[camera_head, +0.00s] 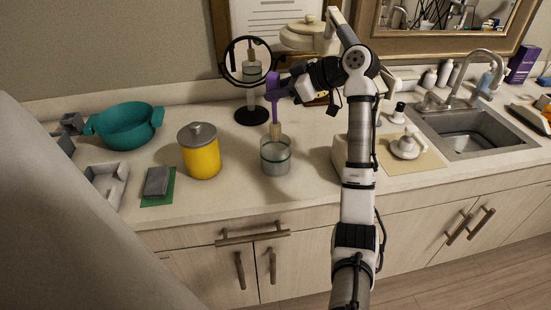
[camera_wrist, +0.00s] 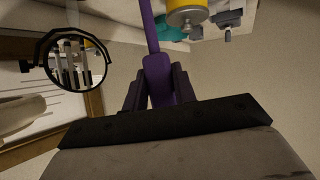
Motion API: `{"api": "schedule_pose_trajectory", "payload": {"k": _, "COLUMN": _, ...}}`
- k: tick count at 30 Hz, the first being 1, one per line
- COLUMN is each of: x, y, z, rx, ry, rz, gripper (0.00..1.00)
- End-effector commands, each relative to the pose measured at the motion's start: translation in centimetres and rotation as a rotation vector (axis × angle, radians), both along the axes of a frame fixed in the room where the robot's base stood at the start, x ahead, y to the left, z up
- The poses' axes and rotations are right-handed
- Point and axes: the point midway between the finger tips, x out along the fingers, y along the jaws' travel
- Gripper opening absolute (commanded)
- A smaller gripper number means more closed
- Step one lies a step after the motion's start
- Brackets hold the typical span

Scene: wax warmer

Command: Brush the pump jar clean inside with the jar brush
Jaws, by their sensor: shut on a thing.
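The clear, greenish glass jar (camera_head: 276,160) stands upright and open on the counter in the head view. The jar brush has a purple handle (camera_head: 275,110) and a tan brush head (camera_head: 275,132). My gripper (camera_head: 274,88) is shut on the purple handle above the jar, with the brush pointing down. The brush head is at the jar's mouth; I cannot tell how far it is inside. In the wrist view the purple handle (camera_wrist: 150,35) runs up from between my fingers (camera_wrist: 158,88); the jar is not seen there. A white pump top (camera_head: 405,147) sits on a tan mat (camera_head: 425,160).
A yellow canister (camera_head: 201,158) stands left of the jar, with a teal pot (camera_head: 126,127) beyond. A round mirror (camera_head: 252,115) on a stand is close behind the jar. The sink (camera_head: 470,130) is at right. The counter in front of the jar is clear.

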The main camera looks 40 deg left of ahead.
Motion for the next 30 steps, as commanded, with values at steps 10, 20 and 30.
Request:
{"api": "schedule_pose_trajectory", "payload": {"k": 10, "x": 0.0, "y": 0.0, "z": 2.8, "rx": 0.0, "ry": -0.001, "rz": 0.0, "gripper": 0.0}}
{"api": "schedule_pose_trajectory", "payload": {"k": 20, "x": 0.0, "y": 0.0, "z": 4.7, "rx": 0.001, "ry": 0.001, "rz": 0.001, "gripper": 0.0}}
{"api": "schedule_pose_trajectory", "payload": {"k": 30, "x": 0.0, "y": 0.0, "z": 4.7, "rx": 0.0, "ry": 0.0, "rz": 0.001, "gripper": 0.0}}
